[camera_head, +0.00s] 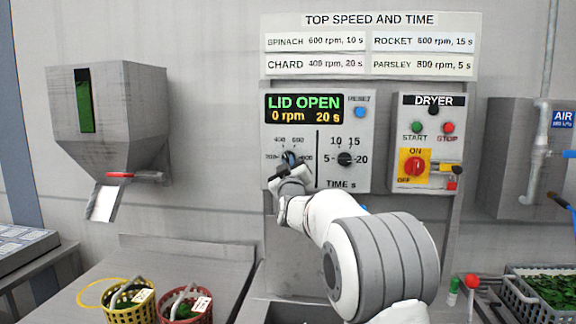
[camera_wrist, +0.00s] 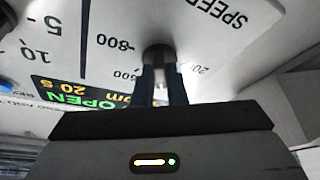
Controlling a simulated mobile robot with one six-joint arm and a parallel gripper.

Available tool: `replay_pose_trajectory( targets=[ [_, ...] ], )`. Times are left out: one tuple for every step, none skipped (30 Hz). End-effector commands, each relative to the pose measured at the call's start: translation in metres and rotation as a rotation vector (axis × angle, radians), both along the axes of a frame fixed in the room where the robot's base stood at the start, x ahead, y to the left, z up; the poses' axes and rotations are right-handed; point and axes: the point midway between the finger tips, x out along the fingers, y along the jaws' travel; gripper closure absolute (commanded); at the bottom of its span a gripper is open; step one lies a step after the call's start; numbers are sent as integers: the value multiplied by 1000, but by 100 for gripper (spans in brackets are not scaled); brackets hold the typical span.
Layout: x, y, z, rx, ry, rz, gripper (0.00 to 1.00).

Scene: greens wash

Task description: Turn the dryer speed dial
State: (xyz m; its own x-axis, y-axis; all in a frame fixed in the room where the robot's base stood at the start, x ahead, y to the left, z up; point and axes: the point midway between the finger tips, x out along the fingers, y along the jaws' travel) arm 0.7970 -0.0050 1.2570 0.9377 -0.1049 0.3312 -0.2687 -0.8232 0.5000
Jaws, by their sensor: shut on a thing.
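The speed dial (camera_head: 290,157) is a dark knob on the left half of the grey control panel (camera_head: 370,105), ringed by speed marks. My gripper (camera_head: 287,168) reaches it from below and in front, covering part of the dial and its lower label. In the wrist view the dark dial (camera_wrist: 158,50) sits between the two fingers of my gripper (camera_wrist: 160,75), which are shut on it. The picture there is upside down, with the 800 and 600 marks beside the dial. Where the pointer sits cannot be told. The display (camera_head: 304,109) reads LID OPEN, 0 rpm, 20 s.
The time dial (camera_head: 345,159) is just right of the speed dial, with a blue reset button (camera_head: 360,112) above. The dryer box (camera_head: 432,150) with its red and yellow switch is further right. A speed chart (camera_head: 370,42) hangs above. Baskets (camera_head: 130,308) stand lower left.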

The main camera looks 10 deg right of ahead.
Motion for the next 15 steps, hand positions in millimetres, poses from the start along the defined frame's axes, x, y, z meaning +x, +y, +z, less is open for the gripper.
replay_pose_trajectory(
  targets=[
    [0,0,0,0,0,0,100],
    [0,0,0,0,0,0,100],
    [0,0,0,1,0,0,100],
    [0,1,0,2,0,1,100],
    [0,1,0,4,-1,1,100],
    [0,1,-1,8,-3,2,100],
    [0,2,-1,12,-4,2,100],
    [0,2,-1,18,-6,2,100],
    [0,3,-2,28,-9,3,100],
    [0,3,-2,38,-13,3,100],
    [0,3,-2,48,-16,3,100],
    [0,4,-3,65,-23,4,100],
    [0,4,-3,80,-27,4,100],
    [0,4,-4,96,-33,4,100],
    [0,4,-4,119,-40,3,100]
  ],
)
